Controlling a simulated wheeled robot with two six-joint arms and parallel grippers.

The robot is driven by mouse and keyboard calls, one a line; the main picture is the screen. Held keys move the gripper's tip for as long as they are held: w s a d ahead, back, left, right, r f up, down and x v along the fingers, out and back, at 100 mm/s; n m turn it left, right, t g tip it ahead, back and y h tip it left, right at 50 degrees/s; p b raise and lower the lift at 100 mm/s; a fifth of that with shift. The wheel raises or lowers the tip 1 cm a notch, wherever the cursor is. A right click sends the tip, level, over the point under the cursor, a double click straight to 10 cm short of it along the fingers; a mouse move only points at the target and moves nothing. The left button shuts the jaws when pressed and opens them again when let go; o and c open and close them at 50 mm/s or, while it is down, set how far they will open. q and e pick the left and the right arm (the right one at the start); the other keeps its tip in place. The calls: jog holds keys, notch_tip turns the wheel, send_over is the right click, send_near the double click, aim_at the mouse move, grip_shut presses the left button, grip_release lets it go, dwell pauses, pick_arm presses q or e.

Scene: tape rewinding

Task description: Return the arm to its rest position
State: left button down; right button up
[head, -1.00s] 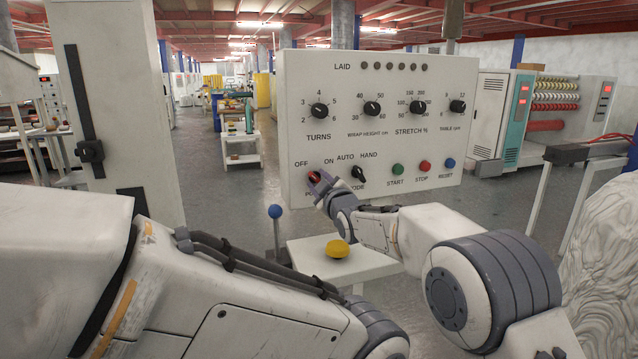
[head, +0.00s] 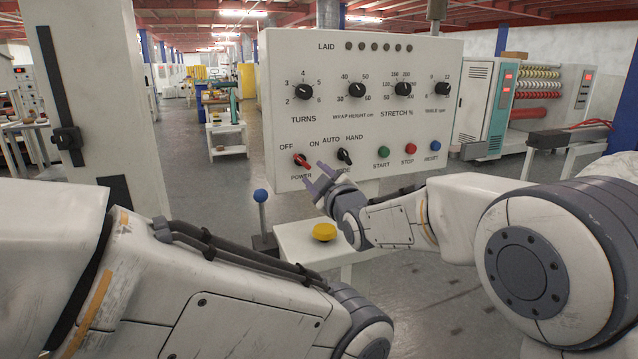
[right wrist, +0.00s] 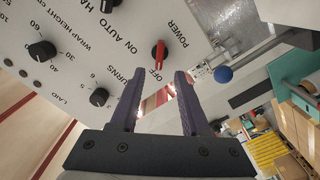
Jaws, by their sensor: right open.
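My right gripper (head: 315,177) is open and empty, just below and to the right of the red power knob (head: 301,160) on the white control panel (head: 290,100). Its two purple fingers stand apart, with nothing between them. In the right wrist view the gripper (right wrist: 158,74) points at the panel, and the red knob (right wrist: 158,52) shows clear of the fingertips. The knob sits under the OFF and ON labels; I cannot tell for sure which it points to. My left arm crosses the lower left, but its gripper is out of view.
A small white table (head: 290,245) with a yellow button (head: 324,232) stands below the panel, close under my right wrist. A blue-topped lever (head: 261,196) rises left of it. A grey pillar (head: 95,100) stands at left.

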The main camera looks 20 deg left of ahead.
jog(key=shift+v, duration=0.85)
jog(key=s+d+f+m+g+h, duration=0.35)
jog(key=s+d+f, duration=0.45)
jog(key=s, duration=0.4)
jog(key=s+d+f+m+g+h, duration=0.3)
jog(key=s+d+f+g, duration=0.2)
jog(key=s+d, duration=0.55)
jog(key=s+d+f+m+g+h, duration=0.4)
jog(key=s+d+f, duration=0.3)
jog(key=s, duration=0.7)
notch_tip(320, 180, up, 16)
jog(key=s+d+g+p, duration=0.1)
jog(key=p, duration=1.4)
jog(key=shift+d+f+p, duration=0.2)
jog(key=shift+d+p, duration=0.05)
jog(key=shift+p, duration=0.1)
jog(key=shift+s+n, duration=0.15)
jog(key=shift+n, duration=0.1)
